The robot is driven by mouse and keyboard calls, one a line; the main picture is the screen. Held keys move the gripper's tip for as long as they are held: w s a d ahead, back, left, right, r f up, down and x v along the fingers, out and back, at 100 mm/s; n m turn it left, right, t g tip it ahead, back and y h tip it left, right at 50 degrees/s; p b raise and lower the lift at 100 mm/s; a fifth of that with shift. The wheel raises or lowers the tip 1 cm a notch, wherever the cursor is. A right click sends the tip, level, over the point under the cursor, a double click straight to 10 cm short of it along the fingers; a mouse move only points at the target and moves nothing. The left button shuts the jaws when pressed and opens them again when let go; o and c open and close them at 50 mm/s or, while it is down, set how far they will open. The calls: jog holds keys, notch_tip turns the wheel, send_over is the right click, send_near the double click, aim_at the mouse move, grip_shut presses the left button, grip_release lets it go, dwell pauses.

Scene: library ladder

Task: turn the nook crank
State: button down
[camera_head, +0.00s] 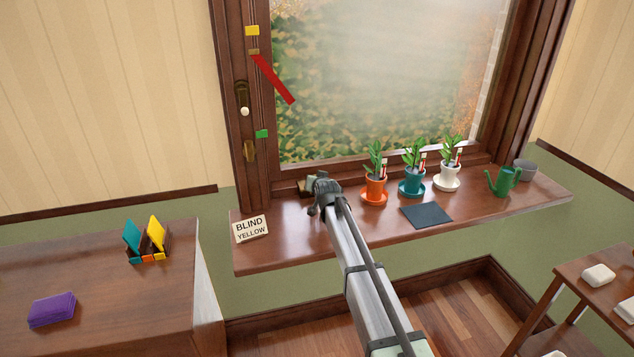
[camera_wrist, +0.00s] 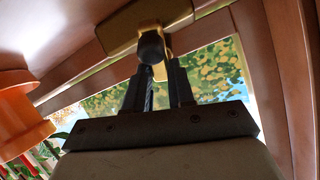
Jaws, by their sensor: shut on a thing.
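The crank shows in the wrist view as a dark rounded knob (camera_wrist: 152,47) in front of a brass-coloured plate (camera_wrist: 147,14) by the window frame. My gripper (camera_wrist: 160,70) is shut on the crank knob, its two dark fingers close around it. In the head view my gripper (camera_head: 320,188) is at the left part of the window sill, at the foot of the window. A small part of the brass base (camera_head: 307,186) shows just left of it; my arm hides the rest of the crank.
On the sill (camera_head: 285,247), a "BLIND YELLOW" card (camera_head: 251,229) stands left. An orange pot (camera_head: 374,190) is close right of my gripper, with other pots and a green watering can (camera_head: 503,181) beyond. A red bar (camera_head: 273,80) slants beside yellow (camera_head: 252,30) and green (camera_head: 262,133) markers.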

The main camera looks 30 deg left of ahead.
jog(key=m, duration=0.2)
jog(key=m+h, duration=0.1)
jog(key=m, duration=0.3)
jog(key=shift+s+a+r+h, duration=0.1)
jog(key=shift+s+a+h, duration=0.05)
jog(key=shift+a+h, duration=0.2)
jog(key=m, duration=0.2)
jog(key=m+h, duration=0.1)
jog(key=m, duration=0.2)
jog(key=shift+a+r, duration=0.1)
jog(key=shift+r, duration=0.1)
jog(key=m, duration=0.1)
jog(key=m+h, duration=0.1)
jog(key=m, duration=0.3)
jog(key=shift+a+r+g+h, duration=0.2)
jog(key=shift+r+g+h, duration=0.05)
jog(key=shift+g, duration=0.15)
jog(key=shift+w+r+m+g, duration=0.15)
jog(key=shift+m+g, duration=0.15)
jog(key=shift+m, duration=0.9)
jog(key=shift+w+f+m+g, duration=0.1)
jog(key=shift+m+g, duration=0.2)
jog(key=shift+m, duration=0.9)
jog(key=shift+r, duration=0.1)
jog(key=c, duration=1)
grip_release()
jog(key=shift+o, duration=0.2)
jog(key=v, duration=1.3)
jog(key=shift+s+r, duration=0.25)
jog(key=shift+r, duration=0.1)
